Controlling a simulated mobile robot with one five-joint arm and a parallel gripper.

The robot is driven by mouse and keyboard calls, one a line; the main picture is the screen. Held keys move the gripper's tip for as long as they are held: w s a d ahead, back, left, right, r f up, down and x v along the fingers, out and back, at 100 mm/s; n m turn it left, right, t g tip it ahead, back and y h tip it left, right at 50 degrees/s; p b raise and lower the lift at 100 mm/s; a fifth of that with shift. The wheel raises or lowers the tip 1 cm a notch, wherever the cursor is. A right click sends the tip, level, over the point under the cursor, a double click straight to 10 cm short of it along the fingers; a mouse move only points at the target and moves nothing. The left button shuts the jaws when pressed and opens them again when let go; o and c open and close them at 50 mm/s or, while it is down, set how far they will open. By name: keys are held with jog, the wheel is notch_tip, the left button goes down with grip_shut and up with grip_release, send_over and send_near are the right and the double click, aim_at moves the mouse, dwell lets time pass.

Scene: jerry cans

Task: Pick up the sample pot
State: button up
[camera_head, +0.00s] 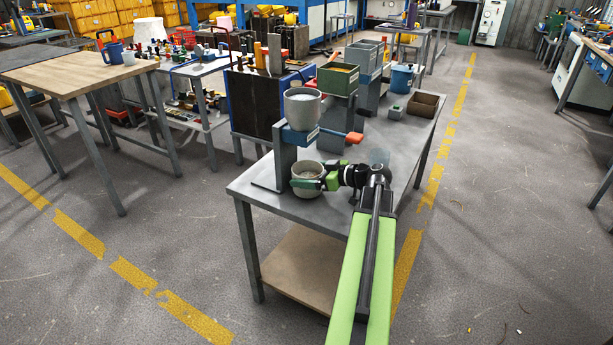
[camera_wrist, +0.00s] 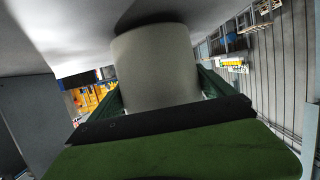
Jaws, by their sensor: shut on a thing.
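The sample pot (camera_head: 307,170) is a small pale grey round pot under the dispenser stand at the near end of the grey metal table. My gripper (camera_head: 308,184) has green fingers and reaches in from the right, shut around the pot's side. In the wrist view the pot (camera_wrist: 155,65) stands as a grey cylinder between the two green fingers (camera_wrist: 158,90). The fingers cover part of its side. I cannot tell whether its base touches the tabletop.
A larger grey hopper (camera_head: 301,108) sits in a blue holder (camera_head: 299,137) right above the pot, with an orange-ended lever (camera_head: 354,137) to the right. Green bin (camera_head: 338,79), blue bucket (camera_head: 402,78) and brown box (camera_head: 422,104) stand farther back. Floor to the right is clear.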

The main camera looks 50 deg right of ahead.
notch_tip(320, 180, up, 7)
jog(key=p, duration=0.6)
jog(key=s+d, duration=0.2)
jog(key=s, duration=0.7)
jog(key=s+d, duration=0.2)
jog(key=s, duration=0.8)
jog(key=shift+d+f, duration=0.35)
